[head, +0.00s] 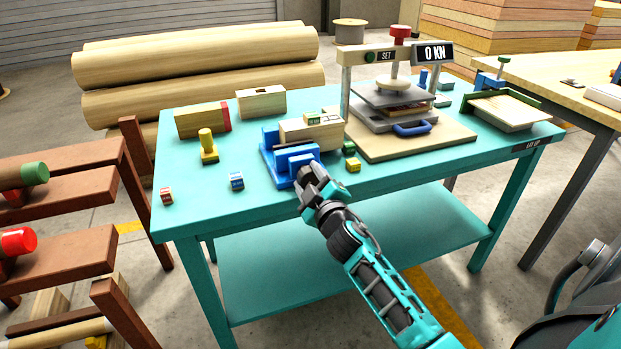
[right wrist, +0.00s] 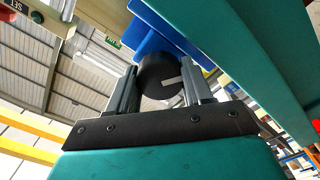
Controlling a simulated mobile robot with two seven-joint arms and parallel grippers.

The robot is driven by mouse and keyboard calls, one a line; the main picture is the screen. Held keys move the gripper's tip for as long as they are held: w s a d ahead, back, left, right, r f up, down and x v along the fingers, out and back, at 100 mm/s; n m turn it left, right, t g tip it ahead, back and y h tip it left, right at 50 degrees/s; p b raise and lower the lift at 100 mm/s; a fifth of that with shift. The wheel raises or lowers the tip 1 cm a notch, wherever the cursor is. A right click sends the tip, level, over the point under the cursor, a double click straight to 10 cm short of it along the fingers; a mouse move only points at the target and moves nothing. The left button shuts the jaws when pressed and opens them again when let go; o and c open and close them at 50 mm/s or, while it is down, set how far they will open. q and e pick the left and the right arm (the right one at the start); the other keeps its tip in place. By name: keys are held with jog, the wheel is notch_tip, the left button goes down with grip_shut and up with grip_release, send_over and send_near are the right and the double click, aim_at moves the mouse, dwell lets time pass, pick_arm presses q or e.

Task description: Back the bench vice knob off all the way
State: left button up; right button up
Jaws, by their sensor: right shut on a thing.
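The blue bench vice (head: 287,161) stands near the front edge of the teal table, with a pale wooden block (head: 312,132) at its jaws. My right gripper (head: 312,180) is at the front of the vice, at the table edge. In the right wrist view the black round knob (right wrist: 160,76) with a pale mark on its face sits between the two fingers of my right gripper (right wrist: 160,92). The blue vice body (right wrist: 150,32) shows behind the knob. In the head view the gripper hides the knob. My left gripper is not in view.
On the teal table (head: 190,215) are a press (head: 395,100) at the right, wooden blocks (head: 262,101), a yellow peg piece (head: 207,150) and small cubes (head: 237,181). A brown rack (head: 70,195) stands at the left. The table's front left is mostly clear.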

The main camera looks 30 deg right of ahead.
jog(key=n, duration=0.5)
jog(key=shift+a+r, duration=0.1)
jog(key=shift+n, duration=0.4)
jog(key=o, duration=0.9)
jog(key=shift+o, duration=0.7)
